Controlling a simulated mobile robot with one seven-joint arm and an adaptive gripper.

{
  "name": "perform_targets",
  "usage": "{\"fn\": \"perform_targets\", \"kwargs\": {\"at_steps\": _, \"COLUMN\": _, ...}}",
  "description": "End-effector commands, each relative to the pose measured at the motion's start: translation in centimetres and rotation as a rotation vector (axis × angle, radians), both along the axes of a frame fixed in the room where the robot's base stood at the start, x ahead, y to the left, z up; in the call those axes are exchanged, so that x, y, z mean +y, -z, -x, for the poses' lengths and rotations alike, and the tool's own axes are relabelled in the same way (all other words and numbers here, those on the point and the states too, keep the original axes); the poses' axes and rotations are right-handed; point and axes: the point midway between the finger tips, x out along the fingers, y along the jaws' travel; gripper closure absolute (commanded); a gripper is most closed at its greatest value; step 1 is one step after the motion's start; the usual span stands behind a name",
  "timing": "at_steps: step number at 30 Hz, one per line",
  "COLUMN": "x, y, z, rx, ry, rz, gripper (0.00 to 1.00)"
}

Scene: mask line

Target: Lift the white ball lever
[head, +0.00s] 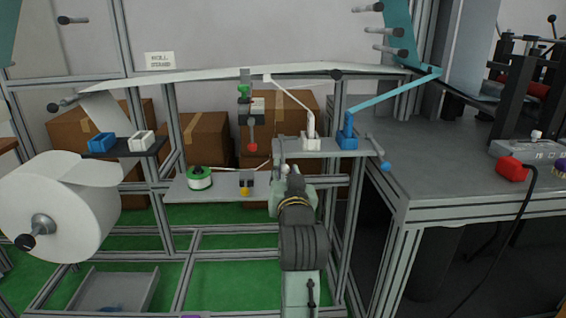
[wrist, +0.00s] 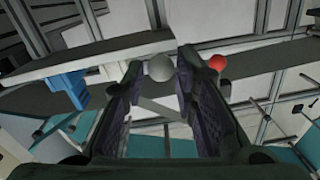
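The white ball (head: 285,169) of the lever shows in the head view at the front edge of the grey shelf, just above my gripper (head: 290,182). The lever's white bracket (head: 311,141) stands on that shelf, with a thin white arm (head: 290,98) rising up and left to the white web. In the wrist view the white ball (wrist: 160,68) lies between the fingertips of my gripper (wrist: 160,72). The fingers are apart on either side of it, with small gaps seemingly visible. My arm hides part of the gripper in the head view.
A blue bracket (head: 347,138) with a blue arm and a blue ball (head: 385,166) stands right of the white one. A red ball (head: 252,147) hangs to the left; it also shows in the wrist view (wrist: 217,62). A lower shelf (head: 220,193) holds a green-white roll (head: 199,179).

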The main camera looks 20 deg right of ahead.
Motion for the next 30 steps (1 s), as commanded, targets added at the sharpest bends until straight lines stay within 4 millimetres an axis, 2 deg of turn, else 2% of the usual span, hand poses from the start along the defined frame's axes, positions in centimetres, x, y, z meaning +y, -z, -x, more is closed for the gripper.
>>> {"fn": "perform_targets", "kwargs": {"at_steps": 3, "x": -0.4, "y": -0.1, "z": -2.0, "rx": 0.001, "ry": 0.000, "rz": 0.001, "gripper": 0.73}}
{"fn": "perform_targets", "kwargs": {"at_steps": 7, "x": -0.8, "y": -0.1, "z": -3.4, "rx": 0.000, "ry": -0.001, "rz": 0.000, "gripper": 0.73}}
{"fn": "perform_targets", "kwargs": {"at_steps": 12, "x": -0.9, "y": 0.0, "z": -4.1, "rx": -0.001, "ry": -0.001, "rz": 0.000, "gripper": 0.73}}
{"fn": "perform_targets", "kwargs": {"at_steps": 19, "x": -0.9, "y": 0.0, "z": -4.1, "rx": -0.001, "ry": -0.001, "rz": 0.001, "gripper": 0.73}}
{"fn": "perform_targets", "kwargs": {"at_steps": 30, "x": -0.9, "y": 0.0, "z": -4.1, "rx": -0.001, "ry": -0.001, "rz": 0.000, "gripper": 0.98}}
